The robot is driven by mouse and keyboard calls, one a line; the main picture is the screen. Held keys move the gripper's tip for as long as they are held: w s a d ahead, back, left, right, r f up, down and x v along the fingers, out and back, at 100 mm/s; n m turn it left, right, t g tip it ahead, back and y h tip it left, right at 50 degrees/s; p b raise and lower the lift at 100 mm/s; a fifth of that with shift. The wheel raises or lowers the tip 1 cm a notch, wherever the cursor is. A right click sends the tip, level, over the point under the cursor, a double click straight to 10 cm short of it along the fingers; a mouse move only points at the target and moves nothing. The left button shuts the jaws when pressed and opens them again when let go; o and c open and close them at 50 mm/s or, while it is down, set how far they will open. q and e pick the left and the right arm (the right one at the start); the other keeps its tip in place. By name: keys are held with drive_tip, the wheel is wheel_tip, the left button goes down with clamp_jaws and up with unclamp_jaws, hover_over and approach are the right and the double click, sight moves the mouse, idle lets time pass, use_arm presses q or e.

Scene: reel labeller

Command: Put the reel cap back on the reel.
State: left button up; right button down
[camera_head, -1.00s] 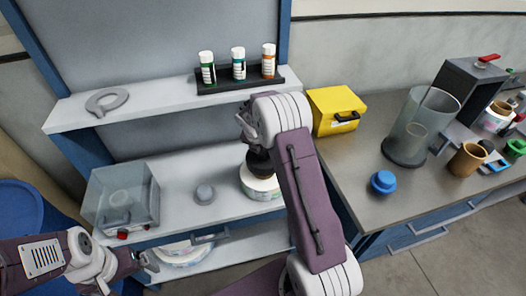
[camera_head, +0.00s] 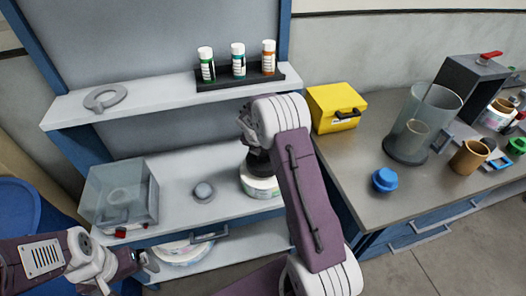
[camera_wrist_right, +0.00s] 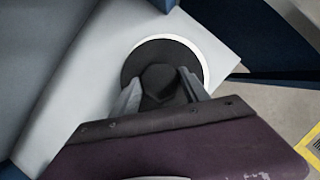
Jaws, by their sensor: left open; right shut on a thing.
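The reel (camera_head: 262,188) is a white round roll with a coloured label, standing on the middle shelf. The dark reel cap (camera_head: 257,164) sits at its top, partly hidden by my right arm. My right gripper (camera_wrist_right: 160,90) is shut on the cap's knob. In the right wrist view the dark cap disc (camera_wrist_right: 137,66) covers most of the reel's top, and a white rim (camera_wrist_right: 203,60) shows mainly along the top and right. I cannot tell whether the cap is fully seated. My left gripper (camera_head: 148,262) is open and empty at the lower left.
A yellow box (camera_head: 335,108) and a blue lidded piece (camera_head: 385,180) are on the right counter.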

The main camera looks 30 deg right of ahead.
drive_tip(key=shift+f+b, duration=0.45)
drive_tip(key=shift+f, duration=0.6)
drive_tip(key=shift+c, duration=2.4)
unclamp_jaws()
drive_tip(key=p+v, duration=0.1)
drive_tip(key=v, duration=0.8)
drive_tip(key=shift+a+r, duration=0.1)
